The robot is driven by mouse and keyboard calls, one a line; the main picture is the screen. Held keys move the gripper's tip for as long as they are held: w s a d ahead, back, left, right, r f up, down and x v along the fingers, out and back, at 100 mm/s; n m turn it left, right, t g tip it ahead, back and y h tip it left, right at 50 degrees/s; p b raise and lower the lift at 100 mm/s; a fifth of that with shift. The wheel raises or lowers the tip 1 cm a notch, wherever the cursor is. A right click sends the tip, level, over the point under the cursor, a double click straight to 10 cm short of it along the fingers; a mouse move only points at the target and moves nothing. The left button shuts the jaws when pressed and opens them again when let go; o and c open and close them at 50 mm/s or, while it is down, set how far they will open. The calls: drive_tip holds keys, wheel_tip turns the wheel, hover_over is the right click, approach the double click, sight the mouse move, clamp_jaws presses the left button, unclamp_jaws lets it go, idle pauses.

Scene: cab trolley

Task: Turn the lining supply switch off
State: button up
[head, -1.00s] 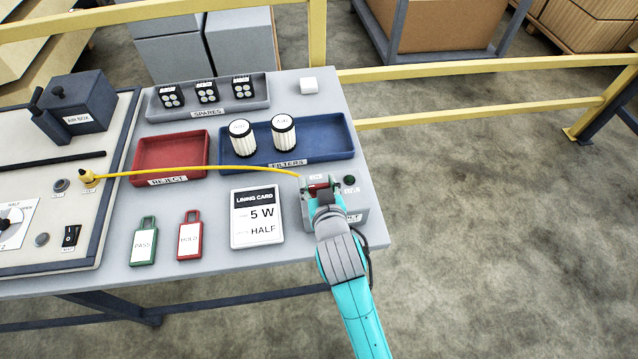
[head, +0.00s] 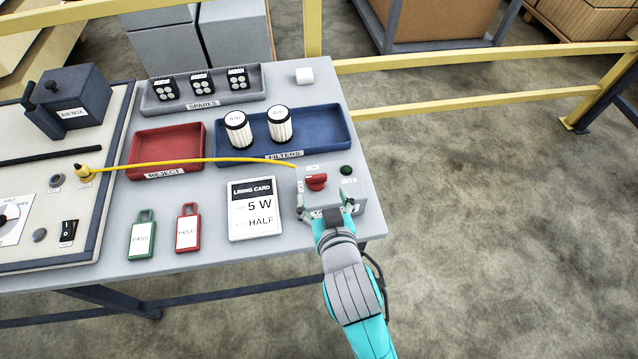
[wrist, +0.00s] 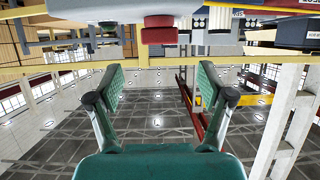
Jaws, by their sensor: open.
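The supply switch is a red knob (head: 316,181) on top of a grey box (head: 335,187) at the table's right front corner. A small dark green button or lamp (head: 346,170) sits on the box to the knob's right. My gripper (head: 325,210) is at the near side of the box, its fingers spread and apart from the knob. In the wrist view my gripper (wrist: 160,82) is open with nothing between its pads, and the red knob (wrist: 159,32) shows beyond them at the top. The box's front is partly hidden by my gripper.
A yellow cable (head: 200,161) runs from the left panel (head: 60,255) to the box. The lining card (head: 254,210), green PASS tag (head: 142,238) and red HOLD tag (head: 187,232) lie to the left. The blue filters tray (head: 325,130) is behind. Floor is clear to the right.

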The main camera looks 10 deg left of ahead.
drive_tip(key=shift+v, duration=1.55)
drive_tip(key=s+d+f+h, duration=0.1)
drive_tip(key=s+d+f, duration=0.7)
drive_tip(key=s+d, duration=0.5)
drive_tip(key=s+d+r+m+t+h, duration=0.1)
drive_tip(key=s+d, duration=0.2)
drive_tip(key=s, duration=0.5)
drive_tip(key=s+d+r+m+t+h, duration=0.1)
drive_tip(key=s+d, duration=0.3)
drive_tip(key=s, duration=0.4)
drive_tip(key=shift+d+r+m+h, duration=0.15)
drive_tip(key=shift+r+m+h, duration=0.35)
drive_tip(key=shift+r+m, duration=0.2)
drive_tip(key=shift+s, duration=0.15)
